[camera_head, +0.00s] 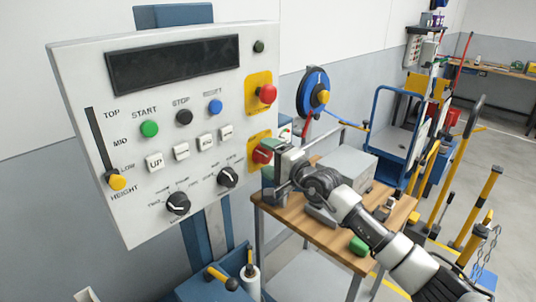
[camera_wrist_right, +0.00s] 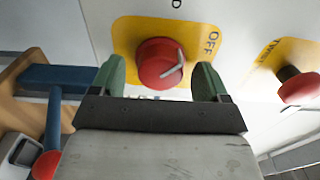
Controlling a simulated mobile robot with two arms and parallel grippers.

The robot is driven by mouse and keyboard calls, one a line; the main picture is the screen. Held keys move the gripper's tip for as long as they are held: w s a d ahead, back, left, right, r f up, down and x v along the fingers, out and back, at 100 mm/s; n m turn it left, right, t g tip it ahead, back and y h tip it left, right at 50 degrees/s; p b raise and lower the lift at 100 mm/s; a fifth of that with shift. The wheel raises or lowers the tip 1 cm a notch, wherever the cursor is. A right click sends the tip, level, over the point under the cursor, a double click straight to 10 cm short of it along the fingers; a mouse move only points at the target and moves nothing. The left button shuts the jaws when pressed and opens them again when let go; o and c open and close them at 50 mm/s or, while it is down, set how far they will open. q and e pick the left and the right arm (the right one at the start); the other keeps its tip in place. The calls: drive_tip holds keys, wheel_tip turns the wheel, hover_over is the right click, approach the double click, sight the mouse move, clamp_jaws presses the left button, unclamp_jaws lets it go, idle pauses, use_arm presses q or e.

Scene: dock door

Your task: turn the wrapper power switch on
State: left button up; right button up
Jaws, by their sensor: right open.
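The wrapper power switch (camera_head: 263,152) is a red rotary knob on a yellow plate at the right edge of the white control panel (camera_head: 75,75). In the right wrist view the knob (camera_wrist_right: 155,64) has a pale pointer line slanting up and right toward the word OFF on its plate. My right gripper (camera_head: 274,173) is just in front of the switch. In the wrist view its two green fingertips (camera_wrist_right: 160,72) are open, one on each side of the knob, with visible gaps; contact does not show. My left gripper is out of view.
A red mushroom button (camera_head: 267,93) on another yellow plate is above the switch; a red button (camera_wrist_right: 300,88) also shows at the wrist view's right. A wooden bench (camera_head: 320,235) with a grey box (camera_head: 346,165) is behind my right arm.

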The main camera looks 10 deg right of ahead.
drive_tip(key=shift+w+a, duration=0.2)
drive_tip(key=c, duration=0.9)
